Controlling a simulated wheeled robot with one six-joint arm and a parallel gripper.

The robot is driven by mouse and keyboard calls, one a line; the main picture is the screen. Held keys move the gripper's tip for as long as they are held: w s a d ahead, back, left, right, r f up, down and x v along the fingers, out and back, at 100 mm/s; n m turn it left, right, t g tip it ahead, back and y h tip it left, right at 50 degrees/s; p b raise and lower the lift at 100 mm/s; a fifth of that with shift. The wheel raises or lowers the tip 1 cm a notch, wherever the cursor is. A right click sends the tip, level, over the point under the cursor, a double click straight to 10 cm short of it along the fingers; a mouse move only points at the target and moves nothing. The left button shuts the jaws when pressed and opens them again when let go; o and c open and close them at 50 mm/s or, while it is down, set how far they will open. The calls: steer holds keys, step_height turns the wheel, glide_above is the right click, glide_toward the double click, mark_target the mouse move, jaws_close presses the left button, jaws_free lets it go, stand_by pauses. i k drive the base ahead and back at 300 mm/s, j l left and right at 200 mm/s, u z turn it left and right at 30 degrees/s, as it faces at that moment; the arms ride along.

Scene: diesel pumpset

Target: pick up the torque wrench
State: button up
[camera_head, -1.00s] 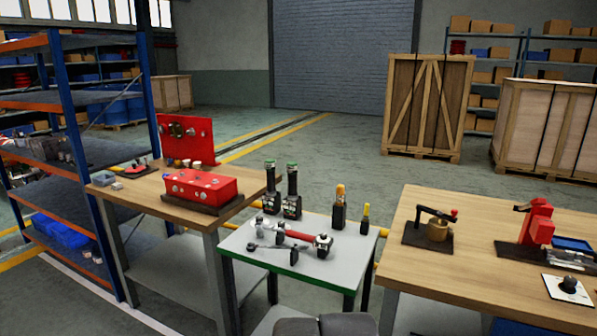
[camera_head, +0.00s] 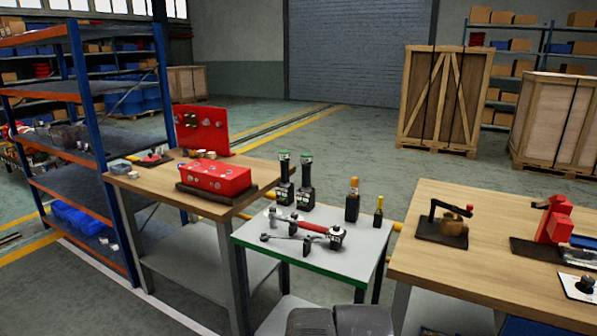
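A long tool with a red grip and silver metal ends (camera_head: 314,228) lies on the small grey-topped table (camera_head: 352,258) with a green front edge. It looks like the torque wrench. A smaller dark wrench-like tool (camera_head: 288,238) lies in front of it, close to it. Two black tools with green tops (camera_head: 285,182) stand upright behind them. An orange-topped tool (camera_head: 352,202) and a yellow-topped one (camera_head: 378,212) stand at the table's right. My gripper is not in view.
A wooden bench with a red block (camera_head: 215,177) stands left, beside blue-orange shelving (camera_head: 85,100). Another wooden bench (camera_head: 490,220) with fixtures stands right. Dark grey rounded shapes show at the bottom edge, possibly part of me. Open floor lies behind the tables, before wooden crates (camera_head: 445,98).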

mark_target(338, 236)
steer(key=i+l+u, duration=0.25)
steer(key=u, duration=0.15)
steer(key=i+l+u, duration=0.5)
steer(key=l+u, duration=0.25)
steer(key=i+l+u, duration=0.15)
steer(key=l+u, duration=0.25)
steer(key=j, duration=0.1)
